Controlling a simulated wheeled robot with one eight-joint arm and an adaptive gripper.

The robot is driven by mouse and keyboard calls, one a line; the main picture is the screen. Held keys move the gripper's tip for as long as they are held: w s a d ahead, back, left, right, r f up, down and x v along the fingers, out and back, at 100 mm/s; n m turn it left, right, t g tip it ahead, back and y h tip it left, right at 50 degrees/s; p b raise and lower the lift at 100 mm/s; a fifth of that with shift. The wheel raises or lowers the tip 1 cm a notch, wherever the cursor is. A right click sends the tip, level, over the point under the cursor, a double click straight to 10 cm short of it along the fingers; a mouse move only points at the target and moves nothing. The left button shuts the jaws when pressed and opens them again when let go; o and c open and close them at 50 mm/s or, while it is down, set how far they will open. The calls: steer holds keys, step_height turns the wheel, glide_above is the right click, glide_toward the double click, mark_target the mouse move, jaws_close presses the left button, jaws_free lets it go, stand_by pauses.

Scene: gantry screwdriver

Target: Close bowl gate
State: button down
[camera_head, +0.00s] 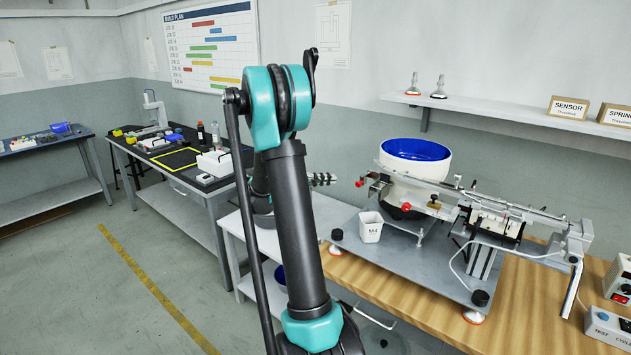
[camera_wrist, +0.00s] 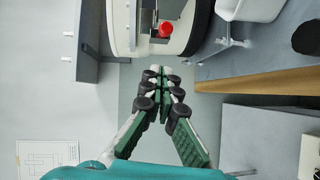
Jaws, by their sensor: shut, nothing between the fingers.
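The feeder bowl (camera_head: 420,172) is white outside and blue inside, and stands on a metal plate on the wooden bench. A small red knob (camera_head: 359,183) sticks out at its left side, by a metal fitting. In the wrist view, a red knob (camera_wrist: 166,30) sits on the white bowl's side (camera_wrist: 190,12). I cannot tell whether the gate there is open or shut. My gripper (camera_head: 333,179) is left of the bowl, apart from it. In the wrist view its fingertips (camera_wrist: 160,74) are together and empty, just below the knob in the picture.
A white cup (camera_head: 370,228) stands on the metal plate (camera_head: 400,262) in front of the bowl. A linear rail (camera_head: 500,208) runs right from the bowl. A shelf (camera_head: 520,112) hangs on the wall behind. Left of the plate is open space above a white table.

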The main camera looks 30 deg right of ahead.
steer(key=shift+s+d+f, duration=0.25)
steer(key=shift+s+d, duration=0.7)
steer(key=shift+d, duration=0.2)
steer(key=shift+s+d+f, duration=0.2)
steer(key=shift+s+d, duration=0.7)
steer(key=shift+d, duration=0.2)
steer(key=s, duration=0.1)
steer(key=s+d, duration=0.1)
steer(key=s, duration=0.2)
steer(key=shift+d, duration=0.3)
